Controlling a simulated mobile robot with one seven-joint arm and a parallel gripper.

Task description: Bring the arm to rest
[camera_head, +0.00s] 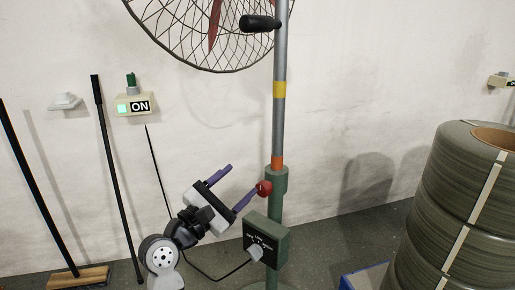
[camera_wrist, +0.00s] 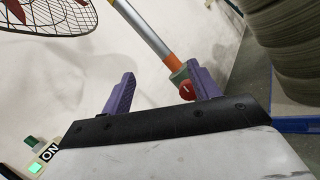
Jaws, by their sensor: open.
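My gripper (camera_head: 232,186) is open and empty, with its two purple fingers spread apart. In the head view it is in front of the fan's stand (camera_head: 279,130), left of the pole. Its right finger overlaps the red knob (camera_head: 264,188) on the green collar in the picture; I cannot tell whether they touch. In the wrist view the open fingers (camera_wrist: 158,92) show nothing between them but wall and part of the pole (camera_wrist: 147,30), and the red knob (camera_wrist: 187,90) appears beside the right finger.
A wall box (camera_head: 135,104) reads ON with a lit green lamp. A green control box (camera_head: 265,240) with a cable sits low on the stand. The fan cage (camera_head: 215,40) is above. Large strapped rolls (camera_head: 455,200) stand at right; a broom (camera_head: 80,277) leans at left.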

